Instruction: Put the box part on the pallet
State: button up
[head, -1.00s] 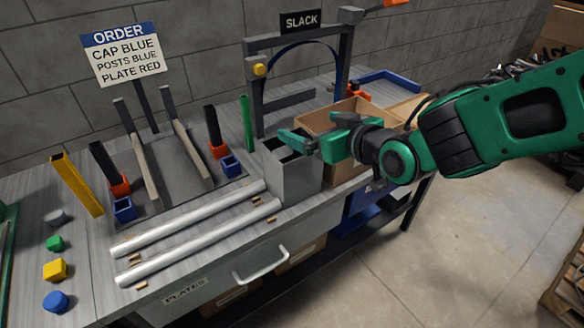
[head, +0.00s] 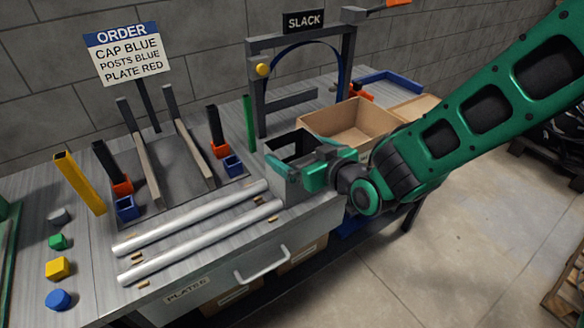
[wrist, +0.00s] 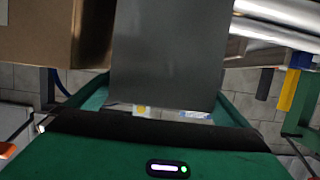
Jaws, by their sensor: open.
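A grey open-topped box (head: 291,192), which looks like the box part, stands upright on the workbench at the right end of the silver tubes. My gripper (head: 303,163) is open at the near side of the box and partly hides it. In the wrist view the grey box (wrist: 168,50) fills the space between my two spread fingers; contact cannot be told. A wooden pallet (head: 570,288) lies on the floor, cut off at the right edge of the head view. Another pallet (head: 535,150), loaded with dark items, is farther back.
An open cardboard box (head: 355,125) stands just right of the grey box, and shows in the wrist view (wrist: 35,35). The SLACK frame (head: 303,70) rises behind. Silver tubes (head: 190,225) lie to the left. A drawer handle (head: 262,265) sticks out in front.

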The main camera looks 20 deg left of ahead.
aim_at(285, 145)
jog(key=x, duration=0.5)
